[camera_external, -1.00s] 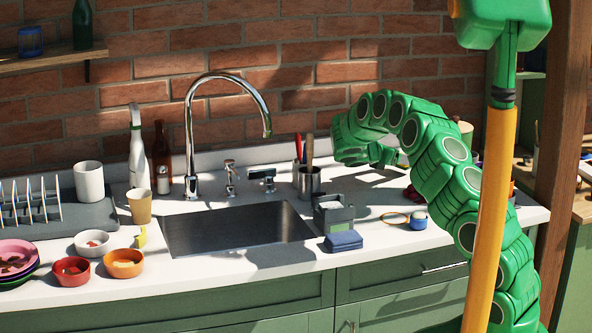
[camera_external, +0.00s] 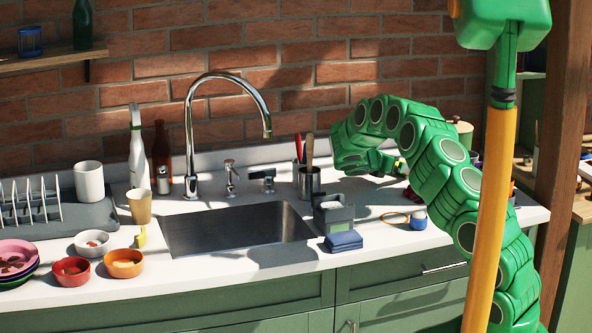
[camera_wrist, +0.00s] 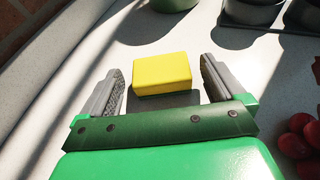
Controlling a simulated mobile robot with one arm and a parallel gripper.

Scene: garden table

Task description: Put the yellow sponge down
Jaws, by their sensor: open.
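The yellow sponge (camera_wrist: 162,73) is a small block on the pale worktop in the wrist view. My gripper (camera_wrist: 161,64) is open, with one finger to the left of the sponge and one to the right. A gap shows between each finger and the sponge, and a dark shadow lies along its near side. In the external view my gripper (camera_external: 392,163) is low over the worktop, right of the utensil pot. My arm largely hides that spot, and the sponge cannot be made out clearly there.
Dark pots (camera_wrist: 250,10) on a tray stand beyond and right of the sponge. Red round things (camera_wrist: 297,140) lie at the right. Bare worktop lies left of the sponge.

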